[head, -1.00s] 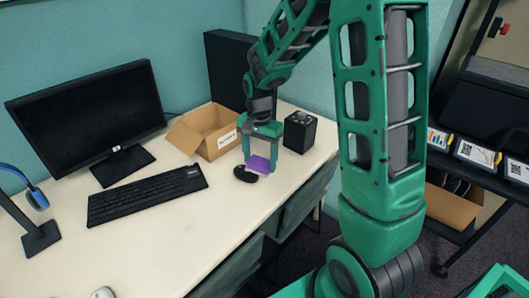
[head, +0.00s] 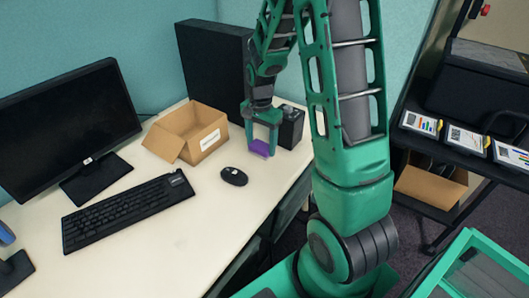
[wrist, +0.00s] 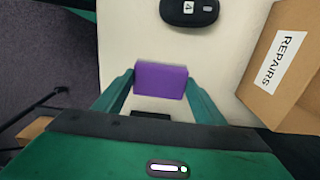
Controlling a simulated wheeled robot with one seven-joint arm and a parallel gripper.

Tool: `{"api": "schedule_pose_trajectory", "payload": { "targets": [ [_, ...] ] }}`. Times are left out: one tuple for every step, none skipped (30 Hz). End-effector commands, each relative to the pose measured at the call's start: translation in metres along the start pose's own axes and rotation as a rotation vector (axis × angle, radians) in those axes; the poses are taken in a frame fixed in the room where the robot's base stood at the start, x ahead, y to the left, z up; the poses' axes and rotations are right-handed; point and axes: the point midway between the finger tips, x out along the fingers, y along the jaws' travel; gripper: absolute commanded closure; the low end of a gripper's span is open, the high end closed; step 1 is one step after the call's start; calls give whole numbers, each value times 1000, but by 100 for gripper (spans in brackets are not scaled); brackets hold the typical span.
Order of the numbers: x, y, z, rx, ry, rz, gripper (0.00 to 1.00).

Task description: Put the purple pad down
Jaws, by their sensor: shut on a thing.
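The purple pad (head: 259,148) is between the fingers of my gripper (head: 262,142) in the head view. In the wrist view the purple pad (wrist: 161,80) spans the gap between the two green fingertips (wrist: 160,88), and my gripper is shut on it. The pad is over the desk (head: 205,215), toward its right edge. I cannot tell whether its underside touches the desk.
An open cardboard box (head: 192,133) marked REPAIRS stands left of my gripper. A black mouse (head: 234,176) lies in front, with a keyboard (head: 128,208) further left. A black box (head: 290,126) stands just right. The desk between mouse and right edge is clear.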

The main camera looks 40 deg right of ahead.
Motion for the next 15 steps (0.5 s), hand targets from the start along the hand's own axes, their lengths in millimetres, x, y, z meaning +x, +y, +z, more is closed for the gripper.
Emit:
{"api": "schedule_pose_trajectory", "payload": {
  "targets": [
    [5, 2, -8, 1, -1, 1, 60],
    [8, 2, -11, 0, -1, 1, 60],
    [10, 2, -15, 0, -1, 0, 60],
    [11, 3, -18, 0, 0, -1, 60],
    [12, 3, -20, -1, 0, -1, 60],
    [13, 3, -21, -1, 0, -1, 60],
    [14, 4, -22, -2, 0, -1, 60],
    [15, 4, -23, -2, 0, 0, 60],
    [17, 4, -23, -2, -1, 0, 60],
    [19, 4, -23, -2, -1, 1, 60],
    [22, 4, -23, -3, -1, 1, 60],
    [26, 4, -23, -3, -1, 1, 60],
    [30, 4, -22, -2, -1, 2, 60],
    [35, 5, -22, -2, -2, 3, 60],
    [41, 4, -22, -2, -2, 2, 60]
  ]
}}
